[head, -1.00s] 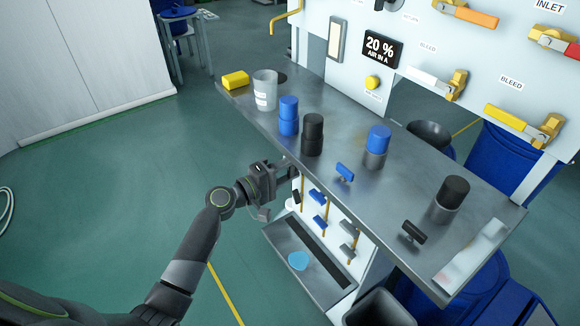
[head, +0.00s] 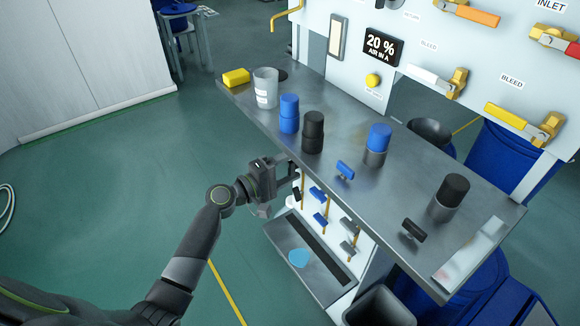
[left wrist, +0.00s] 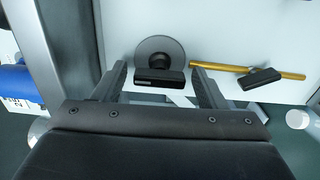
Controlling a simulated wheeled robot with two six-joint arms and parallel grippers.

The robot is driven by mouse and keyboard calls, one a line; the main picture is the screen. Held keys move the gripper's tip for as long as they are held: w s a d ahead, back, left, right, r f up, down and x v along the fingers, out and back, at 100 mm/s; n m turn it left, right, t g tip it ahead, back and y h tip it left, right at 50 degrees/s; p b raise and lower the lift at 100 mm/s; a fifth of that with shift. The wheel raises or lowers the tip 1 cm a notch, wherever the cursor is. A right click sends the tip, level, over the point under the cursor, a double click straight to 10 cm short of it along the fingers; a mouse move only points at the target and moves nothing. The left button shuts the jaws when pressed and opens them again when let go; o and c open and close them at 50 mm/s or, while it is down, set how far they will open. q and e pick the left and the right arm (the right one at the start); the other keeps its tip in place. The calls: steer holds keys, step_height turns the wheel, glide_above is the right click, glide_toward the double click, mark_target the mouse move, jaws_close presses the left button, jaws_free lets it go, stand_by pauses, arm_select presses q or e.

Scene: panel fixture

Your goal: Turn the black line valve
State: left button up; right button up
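In the left wrist view, a black bar handle (left wrist: 160,78) sits in front of a round grey disc (left wrist: 157,52) on the white panel. My left gripper (left wrist: 161,80) is open, with one finger on each side of this handle; I cannot tell whether they touch it. A second black handle (left wrist: 260,79) sits on a brass pipe (left wrist: 292,75) to the right, outside the fingers. In the head view, my left gripper (head: 288,172) is at the shelf's front edge, beside a black handle (head: 297,194) on the panel below. My right gripper is not in view.
The metal shelf (head: 345,200) overhangs the panel and carries black and blue cylinders. Blue handles (head: 319,195) and grey handles (head: 349,250) sit right of my gripper. A drip tray (head: 275,245) lies below.

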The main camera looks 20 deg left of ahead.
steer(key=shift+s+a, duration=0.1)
arm_select(q)
steer(key=shift+s+a, duration=0.15)
steer(key=shift+s, duration=0.05)
steer(key=b+v, duration=0.2)
steer(key=v, duration=1.5)
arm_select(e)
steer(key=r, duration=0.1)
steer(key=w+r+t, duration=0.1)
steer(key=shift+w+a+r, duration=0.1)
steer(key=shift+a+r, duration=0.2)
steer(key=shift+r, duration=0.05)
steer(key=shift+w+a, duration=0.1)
